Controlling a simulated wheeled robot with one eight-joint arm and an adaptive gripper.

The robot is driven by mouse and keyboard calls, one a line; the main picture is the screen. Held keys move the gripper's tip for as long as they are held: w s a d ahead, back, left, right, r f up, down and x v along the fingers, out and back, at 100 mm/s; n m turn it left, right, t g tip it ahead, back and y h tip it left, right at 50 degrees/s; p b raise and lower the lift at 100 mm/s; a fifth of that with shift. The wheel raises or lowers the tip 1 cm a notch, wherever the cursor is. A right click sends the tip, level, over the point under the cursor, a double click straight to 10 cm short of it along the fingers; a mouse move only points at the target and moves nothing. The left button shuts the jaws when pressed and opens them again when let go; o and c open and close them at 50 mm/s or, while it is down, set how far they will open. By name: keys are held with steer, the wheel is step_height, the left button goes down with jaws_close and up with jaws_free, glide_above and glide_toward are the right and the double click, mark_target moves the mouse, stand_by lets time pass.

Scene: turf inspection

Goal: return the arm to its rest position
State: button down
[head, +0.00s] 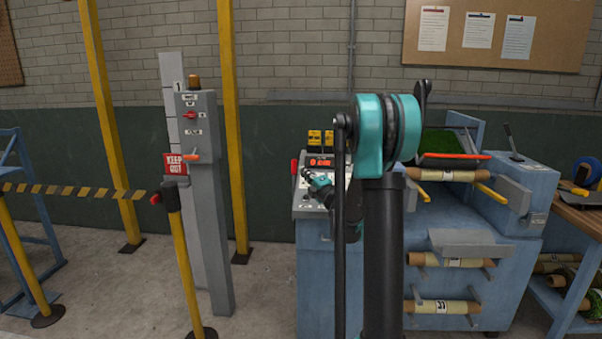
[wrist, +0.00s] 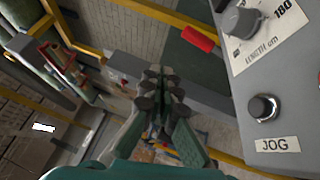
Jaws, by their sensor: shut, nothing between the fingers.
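My arm stands upright in the middle of the head view, with its large teal and black joint near the camera. My gripper (head: 308,174) is small and partly hidden behind my arm, in front of the control console (head: 313,205). In the wrist view my gripper (wrist: 162,88) has its dark fingertips together with nothing between them. The console's grey panel (wrist: 268,85) fills the right side of that view, with a dial (wrist: 243,20) and a JOG knob (wrist: 263,108). My fingers show apart from the panel face.
A blue machine (head: 475,265) with rolled turf stands right of my arm. A grey post with a control box (head: 198,125), yellow posts and a striped barrier tape (head: 75,191) stand left. A workbench (head: 580,215) is at the far right. Bare floor shows at lower left.

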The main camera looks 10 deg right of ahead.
stand_by(0.3)
steer(key=s+d+f+m+g+h, duration=0.2)
steer(key=s+d+f+m+h, duration=0.15)
steer(key=s+m+h, duration=0.35)
steer(key=s+d+f+m+g+h, duration=0.3)
steer(key=s+d+m+h, duration=0.15)
steer(key=s+m, duration=0.5)
steer(key=s+a+f+m+g+y, duration=0.1)
steer(key=s+a+f+m+g, duration=0.1)
steer(key=s+f, duration=0.4)
steer(key=s+a+f+m+g+y, duration=0.2)
steer(key=s+f, duration=0.4)
steer(key=s, duration=0.7)
steer(key=s+a+f+m+g+y, duration=0.1)
steer(key=s+a+f+m+g, duration=0.2)
steer(key=s, duration=0.6)
step_height(320, 180, down, 3)
steer(key=a+g, duration=0.1)
steer(key=g, duration=0.1)
steer(key=shift+s+a+g, duration=0.2)
steer(key=shift+a+g, duration=0.05)
steer(key=shift+g, duration=0.15)
steer(key=c, duration=2.3)
jaws_free()
steer(key=shift+y, duration=0.25)
